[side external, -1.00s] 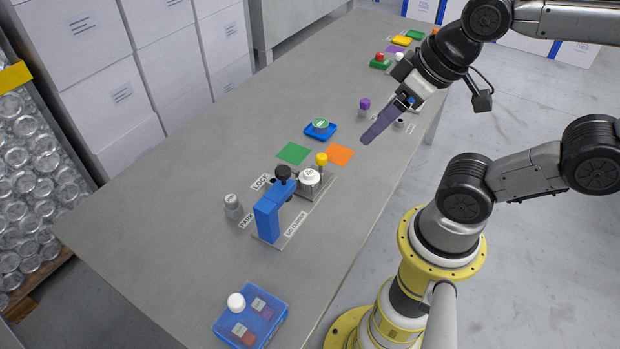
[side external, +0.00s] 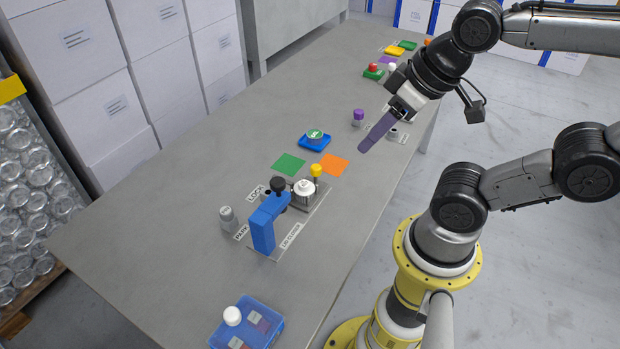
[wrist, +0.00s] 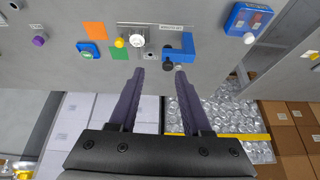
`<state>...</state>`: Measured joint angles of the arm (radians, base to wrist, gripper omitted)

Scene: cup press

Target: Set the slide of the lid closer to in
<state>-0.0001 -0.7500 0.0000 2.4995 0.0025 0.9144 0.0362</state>
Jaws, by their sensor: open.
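The lid closer is a blue angled bracket (side external: 263,230) with a black knob (side external: 278,184), on a grey base plate (side external: 318,208) marked with a label. On the plate's far part are a white round-topped part (side external: 303,190) and a yellow knob (side external: 316,170). In the wrist view the blue bracket (wrist: 182,50), black knob (wrist: 168,66) and yellow knob (wrist: 120,42) all show. My gripper (side external: 366,146) hangs above the table's right side, beyond the closer and apart from it. Its two purple fingers are spread and empty in the wrist view (wrist: 159,76).
A grey cylinder (side external: 228,219) stands left of the closer near labels reading PARK and LOCK. Green (side external: 289,164) and orange (side external: 333,165) mats, a blue tray (side external: 314,142) and a purple-topped piece (side external: 358,118) lie beyond. A blue box (side external: 247,325) with a white knob is nearest. Table left is clear.

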